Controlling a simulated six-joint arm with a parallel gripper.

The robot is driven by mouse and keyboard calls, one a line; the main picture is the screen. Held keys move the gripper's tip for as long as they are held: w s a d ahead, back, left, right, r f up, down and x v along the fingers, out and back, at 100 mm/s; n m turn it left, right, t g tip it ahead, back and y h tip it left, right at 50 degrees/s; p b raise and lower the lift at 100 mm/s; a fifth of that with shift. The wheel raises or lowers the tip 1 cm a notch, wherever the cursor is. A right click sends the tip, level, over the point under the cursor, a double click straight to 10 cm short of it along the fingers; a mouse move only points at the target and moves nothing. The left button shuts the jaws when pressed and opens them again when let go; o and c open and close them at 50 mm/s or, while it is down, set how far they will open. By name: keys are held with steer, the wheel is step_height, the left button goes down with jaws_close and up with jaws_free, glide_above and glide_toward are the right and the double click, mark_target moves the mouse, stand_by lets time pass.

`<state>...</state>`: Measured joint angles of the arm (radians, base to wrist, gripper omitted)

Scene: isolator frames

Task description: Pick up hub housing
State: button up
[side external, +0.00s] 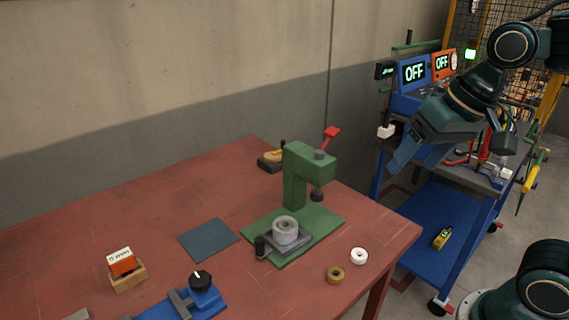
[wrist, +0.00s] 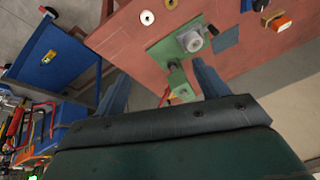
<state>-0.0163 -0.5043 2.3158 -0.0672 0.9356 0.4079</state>
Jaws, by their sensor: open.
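The hub housing looks to be the grey round part with a central bore (side external: 286,230). It sits upright on a grey fixture plate at the base of the green arbor press (side external: 296,178), to the left of the press ram. It also shows in the wrist view (wrist: 191,41), beyond the finger on the right. My gripper (side external: 398,163) is up to the right of the table, well away from the part. Its two blue fingers are spread apart with nothing between them, as the wrist view also shows (wrist: 160,88).
A white ring (side external: 359,256) and a brass ring (side external: 335,275) lie near the red table's right edge. The press's red-handled lever (side external: 331,133) sticks up. A blue vise (side external: 202,288), an orange-and-white block (side external: 122,262) and a dark mat (side external: 208,240) are on the left. A blue cart (side external: 430,225) stands right.

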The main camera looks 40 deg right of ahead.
steer(key=w+a+f+m+g, duration=0.2)
steer(key=w+m, duration=0.5)
steer(key=w, duration=0.4)
steer(key=w+a+f+m+g+y, duration=0.1)
steer(key=w+a+f+m+g, duration=0.1)
steer(key=w+a+f+m, duration=0.2)
steer(key=w+f+m, duration=0.3)
steer(key=w, duration=0.4)
steer(key=shift+w+a+g, duration=0.2)
steer(key=shift+a+g, duration=0.1)
steer(key=shift+a, duration=0.1)
steer(key=shift+f, duration=0.2)
glide_above(285, 225)
steer(key=shift+d+f, duration=0.2)
steer(key=shift+f, duration=1.85)
steer(key=shift+d+f, duration=0.2)
steer(key=shift+f, duration=1.85)
steer(key=shift+a+f, duration=0.15)
steer(key=shift+f, duration=1.15)
steer(key=shift+a+f, duration=0.1)
steer(key=shift+f, duration=1.2)
